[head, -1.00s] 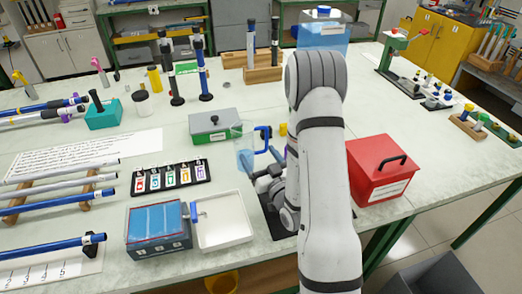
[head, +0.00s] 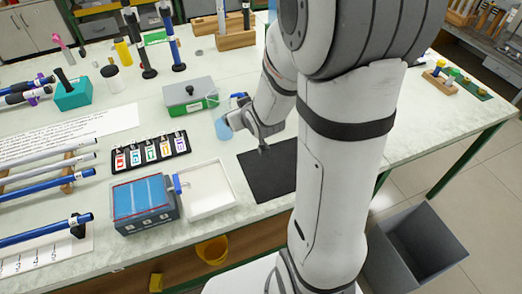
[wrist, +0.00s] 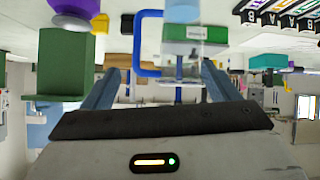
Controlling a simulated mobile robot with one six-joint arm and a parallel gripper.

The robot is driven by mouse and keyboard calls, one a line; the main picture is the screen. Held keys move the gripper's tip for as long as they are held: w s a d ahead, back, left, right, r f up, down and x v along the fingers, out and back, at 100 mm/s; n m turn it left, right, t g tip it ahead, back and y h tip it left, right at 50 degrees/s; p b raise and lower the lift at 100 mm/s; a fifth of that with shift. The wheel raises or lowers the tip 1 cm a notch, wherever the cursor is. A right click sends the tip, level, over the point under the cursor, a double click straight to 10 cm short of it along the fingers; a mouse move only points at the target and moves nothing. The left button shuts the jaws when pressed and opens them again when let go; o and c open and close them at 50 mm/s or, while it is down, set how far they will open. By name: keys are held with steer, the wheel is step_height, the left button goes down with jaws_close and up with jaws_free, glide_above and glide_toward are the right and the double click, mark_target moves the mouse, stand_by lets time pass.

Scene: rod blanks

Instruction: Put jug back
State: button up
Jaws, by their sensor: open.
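The jug (head: 222,128) is pale blue and see-through, with a blue handle (head: 240,97). It shows just right of the grey and green box, and my gripper partly covers it. My gripper (head: 240,120) is at the jug's right side, with the forearm reaching down from behind my upper arm. In the wrist view my two blue-grey fingers (wrist: 160,72) are spread apart. The handle (wrist: 148,45) and the clear jug body (wrist: 183,68) show between and beyond them. I cannot tell whether a finger touches the jug.
The grey and green box (head: 190,93) stands close behind the jug. A card rack (head: 150,152), a blue-topped box (head: 145,203) and a white tray (head: 208,190) lie in front and left. A black mat (head: 262,172) is clear. Dark blue rods lie at left.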

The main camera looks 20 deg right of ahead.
steer(key=s+a+r+g, duration=0.1)
steer(key=s+r+g, duration=0.3)
steer(key=s, duration=0.7)
steer(key=s+a+r+m+g, duration=0.1)
steer(key=s+r+g, duration=0.3)
steer(key=s, duration=0.7)
steer(key=shift+s+a+r+m, duration=0.15)
steer(key=shift+a+r+m, duration=0.15)
steer(key=shift+a, duration=0.2)
